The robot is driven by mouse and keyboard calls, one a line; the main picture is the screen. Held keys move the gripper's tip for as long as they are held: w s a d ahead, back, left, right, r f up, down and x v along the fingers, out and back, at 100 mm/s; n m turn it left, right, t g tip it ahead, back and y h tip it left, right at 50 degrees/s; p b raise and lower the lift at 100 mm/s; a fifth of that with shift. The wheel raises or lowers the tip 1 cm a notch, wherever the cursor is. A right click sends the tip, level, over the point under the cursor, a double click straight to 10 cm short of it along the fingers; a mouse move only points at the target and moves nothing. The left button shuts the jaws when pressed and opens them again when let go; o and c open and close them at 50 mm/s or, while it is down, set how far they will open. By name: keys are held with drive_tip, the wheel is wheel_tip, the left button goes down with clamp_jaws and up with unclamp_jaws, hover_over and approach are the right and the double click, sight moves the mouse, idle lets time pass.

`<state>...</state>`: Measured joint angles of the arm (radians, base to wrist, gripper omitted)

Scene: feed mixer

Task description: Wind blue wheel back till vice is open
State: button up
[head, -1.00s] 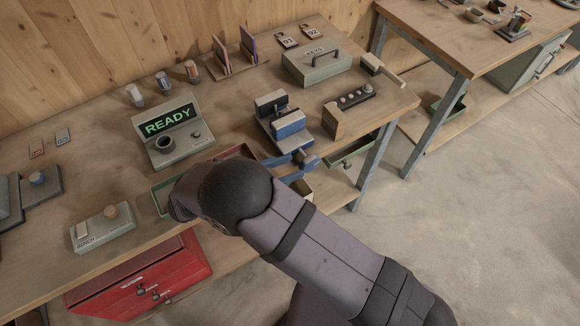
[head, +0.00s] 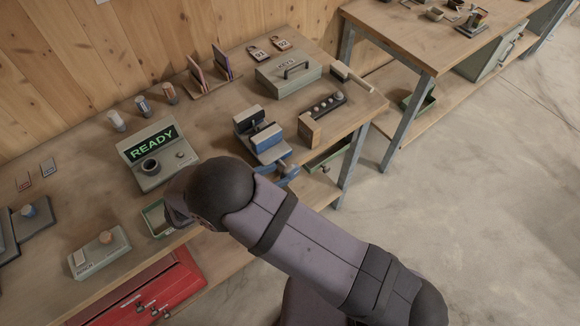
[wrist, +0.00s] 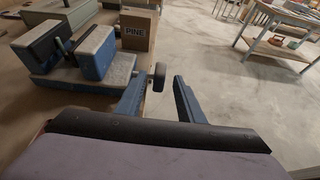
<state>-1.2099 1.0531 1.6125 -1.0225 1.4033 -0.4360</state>
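The vice (head: 266,142) stands on the bench, with blue-sided, grey-topped jaws and a visible gap between them. The wrist view shows its jaw (wrist: 96,52) at upper left. A small dark round knob or wheel (wrist: 160,76) stands beyond my fingers at the vice's front end; its blue colour is not clear there. My gripper (wrist: 158,97) is open, its two blue fingers apart, with the knob seen in the gap between them. I cannot tell whether they touch it.
A wooden block marked PINE (wrist: 137,30) stands close behind the knob. Open floor (head: 460,210) lies to the right.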

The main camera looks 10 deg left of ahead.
sight(285, 172)
drive_tip(key=p+x, duration=0.2)
drive_tip(key=x, duration=0.2)
drive_tip(key=shift+w+d, duration=0.15)
drive_tip(key=shift+d, duration=0.1)
drive_tip(key=shift+p+x, duration=0.35)
drive_tip(key=shift+x, duration=0.6)
drive_tip(key=shift+a+f, duration=0.1)
drive_tip(key=shift+c, duration=0.6)
clamp_jaws()
drive_tip(key=shift+f, duration=0.1)
